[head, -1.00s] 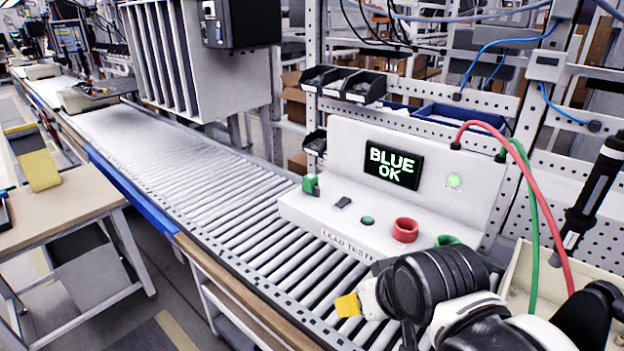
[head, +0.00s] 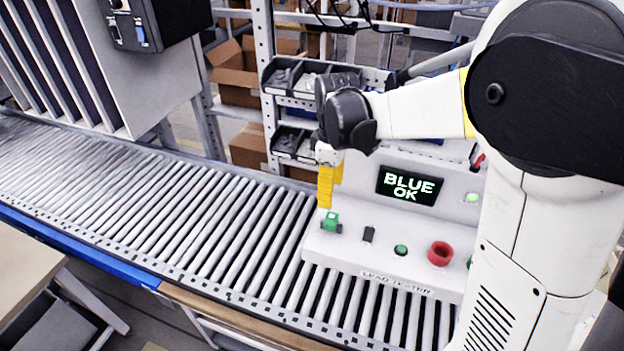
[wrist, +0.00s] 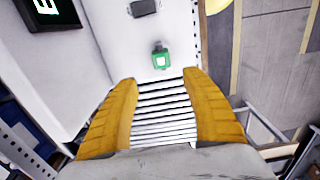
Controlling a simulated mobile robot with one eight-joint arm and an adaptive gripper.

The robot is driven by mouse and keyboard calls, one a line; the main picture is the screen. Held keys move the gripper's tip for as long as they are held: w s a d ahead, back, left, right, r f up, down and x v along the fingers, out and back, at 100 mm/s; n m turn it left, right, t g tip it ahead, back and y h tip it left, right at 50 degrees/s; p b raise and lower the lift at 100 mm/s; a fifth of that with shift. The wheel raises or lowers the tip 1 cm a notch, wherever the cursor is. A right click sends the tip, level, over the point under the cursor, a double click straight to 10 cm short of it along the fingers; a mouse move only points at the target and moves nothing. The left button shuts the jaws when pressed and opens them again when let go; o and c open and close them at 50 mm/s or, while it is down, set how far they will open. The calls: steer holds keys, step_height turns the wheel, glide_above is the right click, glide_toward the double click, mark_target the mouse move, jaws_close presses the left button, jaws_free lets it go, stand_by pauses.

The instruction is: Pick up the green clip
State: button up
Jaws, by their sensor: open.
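The green clip (head: 331,222) sits at the left end of the white lead tester's (head: 330,250) ledge. In the wrist view the clip (wrist: 160,60) stands upper centre, near the tester's edge. My gripper (head: 327,200) is just above the clip in the head view, its yellow fingers pointing down. In the wrist view my gripper (wrist: 160,80) is open, its two fingers wide apart with nothing between them. The clip lies ahead of the gap between the fingertips, and I see no contact.
On the ledge beside the clip are a black switch (head: 368,234), a green button (head: 400,250) and a red ring (head: 440,253). A screen (head: 408,186) reading "BLUE OK" stands behind them. A roller conveyor (head: 190,210) runs left. Black bins (head: 300,80) stand behind.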

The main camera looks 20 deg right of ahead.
mark_target(332, 216)
steer(key=f, duration=0.5)
steer(key=shift+s+d+b, duration=0.1)
steer(key=shift+d+b, duration=0.15)
steer(key=shift+b, duration=0.05)
steer(key=f, duration=0.5)
steer(key=shift+s, duration=0.3)
steer(key=shift+f, duration=0.45)
steer(key=c, duration=1.1)
